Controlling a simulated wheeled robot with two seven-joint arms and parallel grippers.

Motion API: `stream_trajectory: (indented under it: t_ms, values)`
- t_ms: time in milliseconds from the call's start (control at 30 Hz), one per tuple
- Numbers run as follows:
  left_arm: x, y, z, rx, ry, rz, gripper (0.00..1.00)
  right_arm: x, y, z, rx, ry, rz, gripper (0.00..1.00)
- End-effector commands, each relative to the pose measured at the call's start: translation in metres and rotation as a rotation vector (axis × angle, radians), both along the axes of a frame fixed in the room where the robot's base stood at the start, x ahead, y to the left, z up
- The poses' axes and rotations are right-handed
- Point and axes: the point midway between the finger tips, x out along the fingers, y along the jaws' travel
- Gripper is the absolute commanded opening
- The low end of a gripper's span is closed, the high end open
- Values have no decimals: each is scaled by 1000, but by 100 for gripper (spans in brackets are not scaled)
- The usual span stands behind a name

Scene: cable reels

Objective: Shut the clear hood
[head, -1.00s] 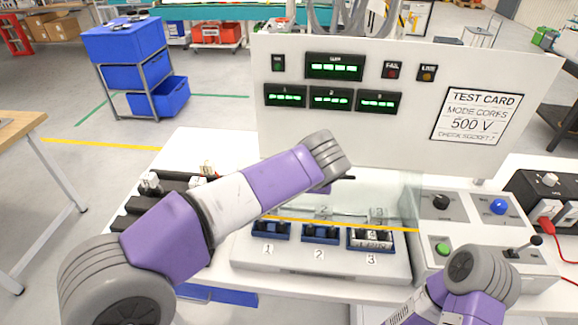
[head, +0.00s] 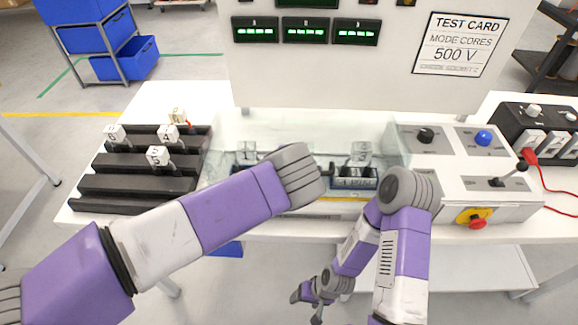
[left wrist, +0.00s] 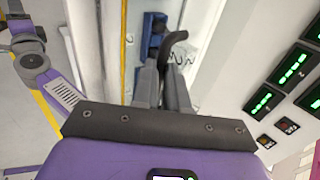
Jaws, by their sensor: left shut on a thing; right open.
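The clear hood (head: 310,128) covers the row of blue sockets on the white test bench. Its yellow-striped front edge (head: 343,199) lies low, in front of the sockets, partly behind my left arm. I cannot tell whether it touches the bench. My left gripper is hidden behind its own wrist in the head view. In the left wrist view, my left gripper (left wrist: 164,84) is shut on a black curved handle (left wrist: 174,40). My right gripper (head: 306,304) hangs open and empty, low in front of the bench.
A black stepped rack (head: 130,185) with several numbered white pieces stands left of the hood. On the right are a control box (head: 455,148) with knobs and a red stop button (head: 477,223), and a black box (head: 540,125) with red leads. An upright display panel (head: 375,60) stands behind.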

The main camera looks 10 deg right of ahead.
Motion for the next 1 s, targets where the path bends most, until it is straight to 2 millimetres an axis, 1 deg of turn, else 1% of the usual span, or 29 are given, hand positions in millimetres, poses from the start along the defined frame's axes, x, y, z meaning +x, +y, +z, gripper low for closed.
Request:
stream_trajectory:
  t_ms: [333,367,500,533,867,1000]
  values:
    - [1,1,-1,2,0,3,0,0,0,0,0,0,0,68]
    - [1,1,-1,2,0,2,14,0,0,0,0,0,0,68]
    - [1,1,-1,1,0,1,35,0,0,0,0,0,0,68]
    - [1,1,0,1,-1,1,38,0,0,0,0,0,0,68]
    - [0,0,1,0,-2,0,38,0,0,0,0,0,0,68]
    - [-6,1,10,-3,-3,-2,38,0,0,4,0,0,0,68]
